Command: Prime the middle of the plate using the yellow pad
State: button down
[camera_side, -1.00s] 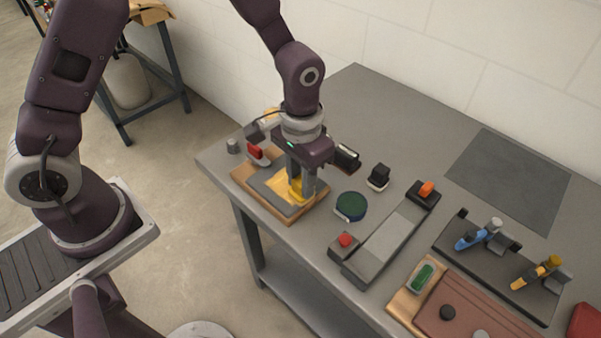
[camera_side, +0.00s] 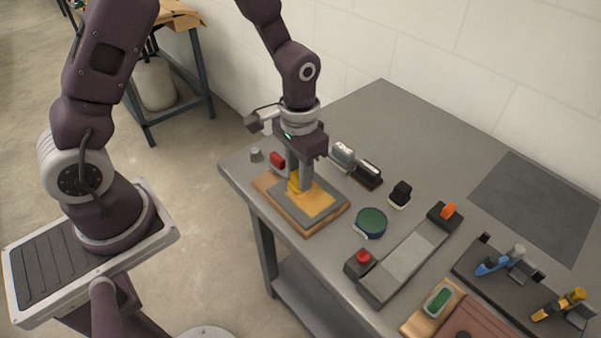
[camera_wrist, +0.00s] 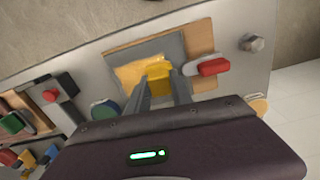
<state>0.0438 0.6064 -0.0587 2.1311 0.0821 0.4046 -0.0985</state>
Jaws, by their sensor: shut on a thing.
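The grey plate (camera_side: 330,190) lies on a wooden board (camera_side: 274,205) at the table's near left corner. A yellow patch (camera_side: 318,204) covers much of the plate's middle; it also shows in the wrist view (camera_wrist: 128,77). My gripper (camera_side: 298,183) points down over the plate, its fingers shut on the yellow pad (camera_side: 293,186). In the wrist view the pad (camera_wrist: 159,82) sits between the fingertips at the patch's edge, on the side toward the red-handled tool. It is low over the plate; I cannot tell whether it touches.
The red-handled tool (camera_side: 277,160) and a small grey knob (camera_side: 256,154) stand close behind the board. A dark block (camera_side: 368,173), a black-handled piece (camera_side: 400,193) and a green round pad (camera_side: 371,222) stand to the right. A red button (camera_side: 362,258) is farther right.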

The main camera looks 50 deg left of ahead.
jog(key=shift+d, duration=3.5)
notch_tip(320, 180, up, 8)
jog(key=shift+r, duration=0.15)
